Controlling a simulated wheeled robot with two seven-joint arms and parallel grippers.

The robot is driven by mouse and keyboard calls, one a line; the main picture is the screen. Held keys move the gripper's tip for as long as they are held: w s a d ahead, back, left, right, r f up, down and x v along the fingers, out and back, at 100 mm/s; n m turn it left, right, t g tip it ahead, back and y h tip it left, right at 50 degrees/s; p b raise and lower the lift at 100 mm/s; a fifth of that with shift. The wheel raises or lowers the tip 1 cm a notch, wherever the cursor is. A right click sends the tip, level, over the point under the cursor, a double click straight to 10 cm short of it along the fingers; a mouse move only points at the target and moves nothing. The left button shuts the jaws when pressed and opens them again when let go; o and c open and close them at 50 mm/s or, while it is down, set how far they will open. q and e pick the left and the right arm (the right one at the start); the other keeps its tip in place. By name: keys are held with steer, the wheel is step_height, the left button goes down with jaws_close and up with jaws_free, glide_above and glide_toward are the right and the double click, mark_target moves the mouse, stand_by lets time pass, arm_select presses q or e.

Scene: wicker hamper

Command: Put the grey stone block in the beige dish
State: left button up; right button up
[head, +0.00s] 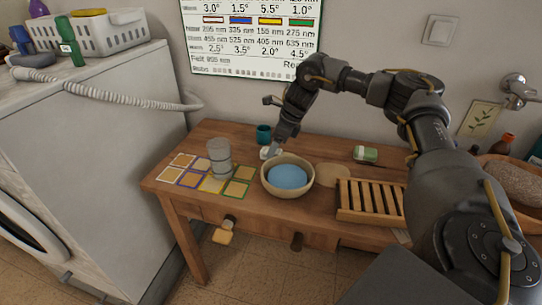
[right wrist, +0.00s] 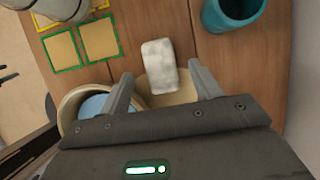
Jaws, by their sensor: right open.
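The grey stone block (right wrist: 158,65) is pale and mottled; in the right wrist view it shows just ahead of and between my fingertips. In the head view the block (head: 269,153) is behind the bowl, partly hidden by my right gripper (head: 277,146). My right gripper (right wrist: 162,88) is open, its fingers apart and not closed on the block. A flat, round beige dish (head: 333,175) lies right of the bowl. In the right wrist view a beige round surface (right wrist: 180,91) shows between the fingers, overlapped by the block's near end. My left gripper is not in view.
A beige bowl (head: 270,185) with blue inside stands close by. A teal cup (head: 263,134) is behind it, and a clear cylinder (head: 219,158) stands among square cards at left. A slatted wooden rack (head: 370,201) and a green-white item (head: 366,154) are at right.

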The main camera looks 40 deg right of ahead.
mark_target(264, 150)
steer(key=x, duration=0.2)
steer(key=shift+w+a+f, duration=0.1)
steer(key=shift+w+f, duration=0.05)
steer(key=shift+f, duration=0.25)
steer(key=shift+w+f, duration=0.1)
steer(key=shift+f, duration=0.15)
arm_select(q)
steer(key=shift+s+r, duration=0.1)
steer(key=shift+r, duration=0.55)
arm_select(e)
steer(key=c, duration=1.2)
